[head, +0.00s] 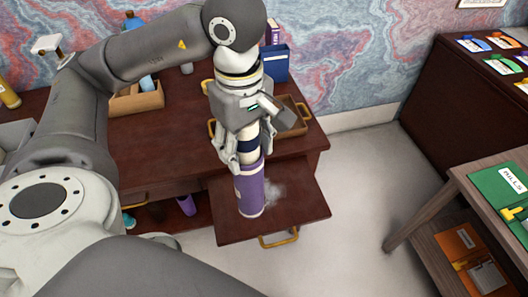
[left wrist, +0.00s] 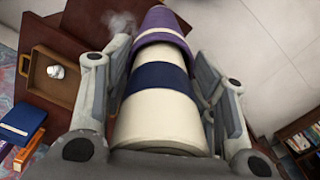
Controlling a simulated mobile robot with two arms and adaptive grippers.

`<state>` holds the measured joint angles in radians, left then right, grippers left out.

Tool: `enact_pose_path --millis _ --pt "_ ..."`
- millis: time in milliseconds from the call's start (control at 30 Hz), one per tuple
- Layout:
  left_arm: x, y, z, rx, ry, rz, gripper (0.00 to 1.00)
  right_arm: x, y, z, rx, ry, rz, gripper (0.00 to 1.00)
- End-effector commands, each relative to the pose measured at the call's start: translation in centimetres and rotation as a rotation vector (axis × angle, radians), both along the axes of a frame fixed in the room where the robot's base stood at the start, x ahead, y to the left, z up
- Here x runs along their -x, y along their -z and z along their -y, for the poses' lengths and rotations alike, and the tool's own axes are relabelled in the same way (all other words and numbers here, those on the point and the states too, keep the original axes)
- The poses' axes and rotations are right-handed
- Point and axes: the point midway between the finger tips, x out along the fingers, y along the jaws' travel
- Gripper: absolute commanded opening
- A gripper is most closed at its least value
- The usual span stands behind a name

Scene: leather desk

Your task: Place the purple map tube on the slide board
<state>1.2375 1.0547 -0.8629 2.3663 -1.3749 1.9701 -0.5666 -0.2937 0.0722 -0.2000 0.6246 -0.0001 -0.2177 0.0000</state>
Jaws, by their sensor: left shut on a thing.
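The purple map tube (head: 250,192) is upright, with a purple lower part and a cream upper part with a navy band. My left gripper (head: 240,160) is shut on it from above. In the left wrist view the tube (left wrist: 158,95) runs between both fingers, navy band in the middle and purple end far off. The slide board (head: 300,205) is the dark red-brown board pulled out from the desk, with a brass handle. The tube's bottom is over the board; I cannot tell whether it touches. My right gripper is not in view.
A wooden tray (head: 292,118) and a blue book holder (head: 276,62) stand on the desk behind my gripper. A wooden box (head: 137,98) is farther left. A pale smudge shows beside the tube. A side table (head: 450,180) with folders stands at right; floor lies between.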

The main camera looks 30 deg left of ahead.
Motion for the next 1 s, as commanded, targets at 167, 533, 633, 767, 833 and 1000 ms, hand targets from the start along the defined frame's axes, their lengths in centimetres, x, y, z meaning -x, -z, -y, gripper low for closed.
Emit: enact_pose_path --millis 167,533,633,767,833,1000 --pt "0.8 -0.6 -0.7 -0.007 -0.157 0.005 0.16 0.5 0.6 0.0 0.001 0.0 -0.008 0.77" --pt "-3.0 1.0 -2.0 -0.007 -0.218 -0.002 0.16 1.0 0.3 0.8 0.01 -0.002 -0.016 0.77" --pt "-5.3 1.9 -2.7 -0.008 -0.219 -0.002 0.16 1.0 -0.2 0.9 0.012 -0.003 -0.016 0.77" --pt "-8.2 3.4 -3.6 -0.01 -0.217 -0.002 0.16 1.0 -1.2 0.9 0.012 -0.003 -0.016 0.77" --pt "-9.2 5.0 -3.9 -0.011 -0.216 -0.001 0.16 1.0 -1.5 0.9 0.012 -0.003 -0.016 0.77" --pt "-11.0 7.4 -4.4 -0.01 -0.213 0.002 0.16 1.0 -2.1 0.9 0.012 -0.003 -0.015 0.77"
